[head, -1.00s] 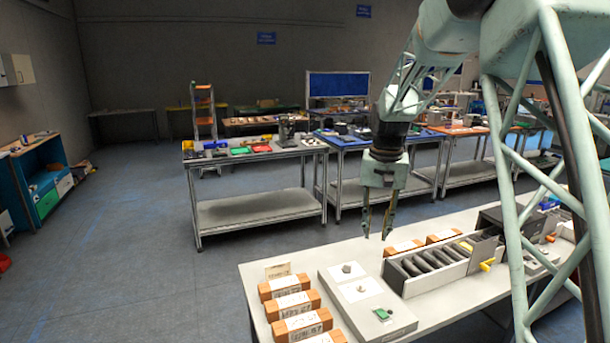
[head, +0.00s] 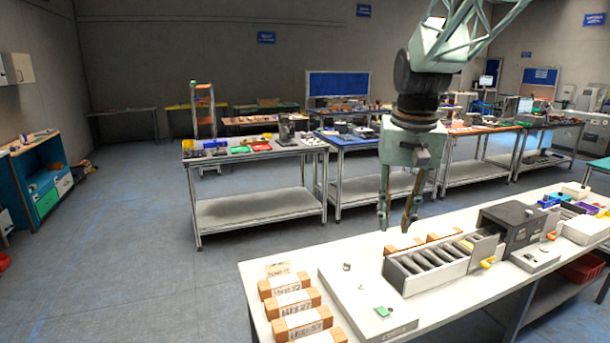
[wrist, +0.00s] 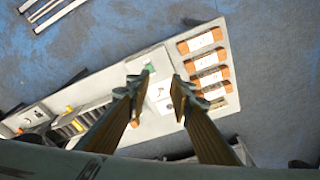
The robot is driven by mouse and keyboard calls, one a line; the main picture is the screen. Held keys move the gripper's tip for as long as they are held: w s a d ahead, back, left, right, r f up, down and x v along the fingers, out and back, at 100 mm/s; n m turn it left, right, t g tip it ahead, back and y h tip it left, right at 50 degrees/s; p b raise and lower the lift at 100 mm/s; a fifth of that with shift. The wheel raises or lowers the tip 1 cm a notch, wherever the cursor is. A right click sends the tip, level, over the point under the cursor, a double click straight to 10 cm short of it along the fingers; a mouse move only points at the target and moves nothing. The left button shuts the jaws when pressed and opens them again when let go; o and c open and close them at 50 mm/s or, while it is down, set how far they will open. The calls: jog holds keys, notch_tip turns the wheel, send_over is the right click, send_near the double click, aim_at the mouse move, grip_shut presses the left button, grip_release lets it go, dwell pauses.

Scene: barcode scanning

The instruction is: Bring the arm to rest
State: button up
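My gripper (head: 397,212) hangs pointing down above the back edge of the white table, near the roller conveyor. It also shows in the wrist view (wrist: 154,88), with its two fingers apart and nothing between them. The fingers are open and empty. My arm reaches in from the top right of the head view, with the gripper held clear above the table top.
On the white table (head: 450,303), several labelled orange boxes (head: 290,303) line the left edge. A flat white panel (head: 372,308) with a green button lies beside them. A roller conveyor (head: 428,262) leads to a dark scanner box (head: 513,224). Floor (head: 130,250) at left is clear.

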jog(key=s+r+n+t+b, duration=0.1)
jog(key=s+r, duration=0.1)
jog(key=s, duration=0.8)
jog(key=s+r, duration=0.3)
jog(key=s, duration=0.7)
jog(key=s+f, duration=0.2)
jog(key=s, duration=0.7)
jog(key=s+f+n+t+b, duration=0.1)
jog(key=s+f, duration=0.1)
jog(key=s, duration=0.8)
jog(key=shift+f, duration=0.35)
